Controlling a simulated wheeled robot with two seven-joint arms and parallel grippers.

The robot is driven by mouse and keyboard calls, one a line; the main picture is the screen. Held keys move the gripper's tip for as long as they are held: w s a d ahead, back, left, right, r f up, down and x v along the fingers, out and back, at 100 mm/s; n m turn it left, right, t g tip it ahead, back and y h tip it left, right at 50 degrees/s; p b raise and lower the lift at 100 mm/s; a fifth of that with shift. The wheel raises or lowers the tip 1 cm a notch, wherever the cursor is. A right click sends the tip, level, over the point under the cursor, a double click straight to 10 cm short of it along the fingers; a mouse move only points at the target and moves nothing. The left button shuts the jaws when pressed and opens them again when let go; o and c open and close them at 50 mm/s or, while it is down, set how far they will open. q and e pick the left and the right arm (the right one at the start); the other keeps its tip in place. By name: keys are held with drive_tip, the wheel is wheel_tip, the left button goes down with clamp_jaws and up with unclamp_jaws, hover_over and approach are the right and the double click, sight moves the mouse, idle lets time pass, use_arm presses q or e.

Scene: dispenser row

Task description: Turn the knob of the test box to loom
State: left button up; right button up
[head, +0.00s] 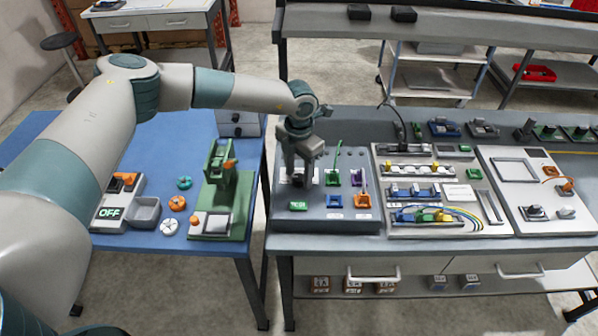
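The test box (345,217) is a dark grey sloped panel on the grey bench, right of the blue table. It carries a green lit label (298,205), a green part with an upright lead (333,177), a purple part (357,178) and an orange part (362,201). My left gripper (302,180) points down over the box's left part, above the green label. Its fingers cover the spot below, so the knob and its setting are hidden. I cannot tell whether the fingers touch anything or how far apart they are. My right gripper is out of view.
Right of the box stand a panel with coloured wires (440,215) and a pale panel (525,200). The blue table (175,130) at left holds a green stand (222,195), a box reading OFF (112,213) and small round parts. A shelf (440,28) runs behind the bench.

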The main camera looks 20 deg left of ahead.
use_arm(q)
drive_tip(key=c, duration=1)
